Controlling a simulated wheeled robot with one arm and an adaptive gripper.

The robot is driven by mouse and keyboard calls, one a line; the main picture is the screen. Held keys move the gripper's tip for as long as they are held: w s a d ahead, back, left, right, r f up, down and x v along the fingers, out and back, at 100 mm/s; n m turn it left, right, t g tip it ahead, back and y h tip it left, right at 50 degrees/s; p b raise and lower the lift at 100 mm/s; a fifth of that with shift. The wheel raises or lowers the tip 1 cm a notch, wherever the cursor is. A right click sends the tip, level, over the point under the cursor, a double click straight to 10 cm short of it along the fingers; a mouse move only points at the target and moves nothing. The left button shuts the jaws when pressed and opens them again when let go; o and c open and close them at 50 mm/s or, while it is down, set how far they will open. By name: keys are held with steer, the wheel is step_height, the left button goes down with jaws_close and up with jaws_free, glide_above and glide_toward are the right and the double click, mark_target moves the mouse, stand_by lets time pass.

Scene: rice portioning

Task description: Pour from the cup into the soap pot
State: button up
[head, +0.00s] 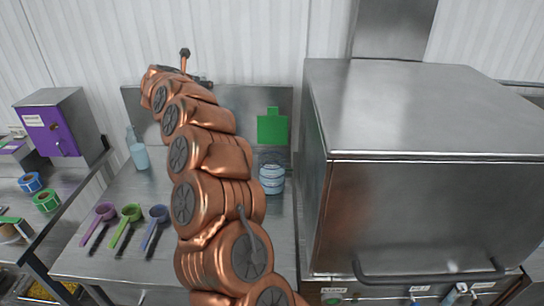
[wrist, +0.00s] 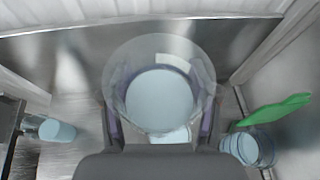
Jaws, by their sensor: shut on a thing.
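My gripper (wrist: 160,108) is shut on a clear, round cup (wrist: 160,52), with a finger on each side, in the wrist view. A pale blue disc shows inside or through the cup; I cannot tell which. In the head view my arm hides the cup. A pale blue bottle-like vessel (head: 139,157) stands left of my arm, also at the left in the wrist view (wrist: 57,131). A ribbed, clear and blue jar (head: 272,179) stands right of my arm, also at the right in the wrist view (wrist: 240,148). I cannot tell which is the soap pot.
A green board (head: 272,128) stands against the back panel. Purple, green and blue scoops (head: 130,213) lie at the counter's front left. A large steel machine (head: 420,190) blocks the right. A purple-fronted dispenser (head: 55,133) and tape rolls stand on the left bench.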

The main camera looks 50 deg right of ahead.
steer(key=s+d+r+m+g+h, duration=0.1)
steer(key=s+d+m+g, duration=0.7)
steer(key=s+d+g, duration=0.2)
steer(key=shift+d+r+m+h, duration=0.15)
steer(key=shift+d+m+h, duration=0.25)
steer(key=shift+d, duration=0.2)
steer(key=shift+s+f, duration=0.3)
steer(key=shift+s+f+m+g, duration=0.2)
steer(key=shift+f+m+g, duration=0.1)
steer(key=shift+f, duration=0.05)
steer(key=shift+s+f+y, duration=0.15)
steer(key=shift+f+y, duration=0.1)
steer(key=shift+y, duration=0.05)
stand_by(0.4)
steer(key=shift+a+f+g, duration=0.15)
steer(key=shift+f+g, duration=0.05)
steer(key=shift+g, duration=0.1)
steer(key=shift+s+f+m+g, duration=0.15)
steer(key=shift+s+f+m, duration=0.1)
steer(key=shift+f, duration=0.25)
steer(key=shift+s+f+m+g, duration=0.15)
steer(key=shift+f+m, duration=0.1)
steer(key=shift+f, duration=0.25)
steer(key=shift+f, duration=0.15)
